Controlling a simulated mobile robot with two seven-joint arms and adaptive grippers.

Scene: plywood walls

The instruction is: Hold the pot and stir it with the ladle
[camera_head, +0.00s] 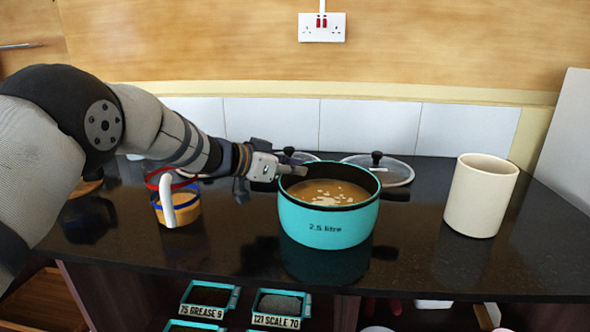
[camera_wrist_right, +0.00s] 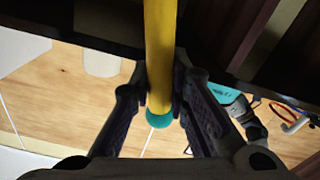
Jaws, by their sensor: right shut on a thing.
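The pot (camera_head: 325,227) is teal, marked "2.5 litre", and stands upright on the dark counter with brown liquid and pale bits inside. My left gripper (camera_head: 290,168) is at the pot's left rear rim, with a fingertip over the rim; whether its jaws are closed on it is unclear. The pot also shows small in the right wrist view (camera_wrist_right: 222,93). There my right gripper (camera_wrist_right: 162,95) is shut on a yellow handle with a teal end, which I take to be the ladle (camera_wrist_right: 159,50). The ladle's bowl is out of sight, and no ladle shows in the head view.
A cream cylinder (camera_head: 480,196) stands right of the pot on the counter (camera_head: 420,255). Glass lids (camera_head: 392,177) lie behind the pot. An orange-yellow container (camera_head: 180,207) with red and white parts is at left. Labelled teal trays (camera_head: 282,303) sit below the counter's front edge.

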